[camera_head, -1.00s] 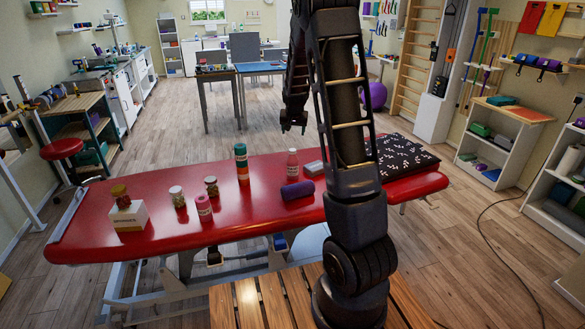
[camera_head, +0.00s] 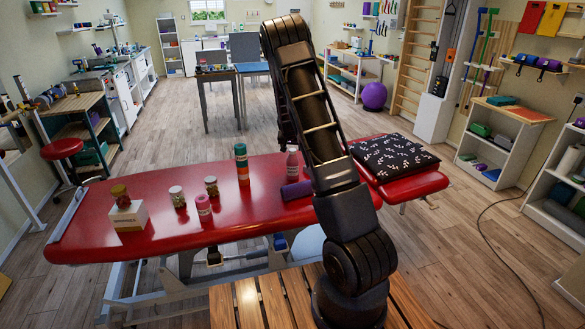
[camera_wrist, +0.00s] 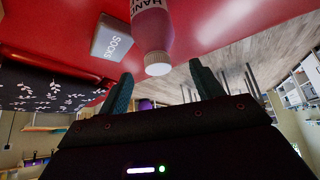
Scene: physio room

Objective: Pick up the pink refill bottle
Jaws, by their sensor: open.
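The pink refill bottle (camera_head: 292,165) has a white cap and stands upright on the red treatment table (camera_head: 130,180), just left of my arm in the head view. In the wrist view the bottle (camera_wrist: 151,28) is at the top centre, its white cap toward my gripper (camera_wrist: 162,84). The gripper is open, with one green finger to each side of the cap's line. Nothing is held, and the bottle looks a little beyond the fingertips.
A purple roll (camera_head: 297,190) lies just in front of the bottle. A grey-white socks box (camera_wrist: 113,42) is close beside it. A green-and-orange bottle (camera_head: 241,163), a pink-lidded jar (camera_head: 203,205) and other jars stand to the left. A dark patterned cushion (camera_head: 393,157) lies at right.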

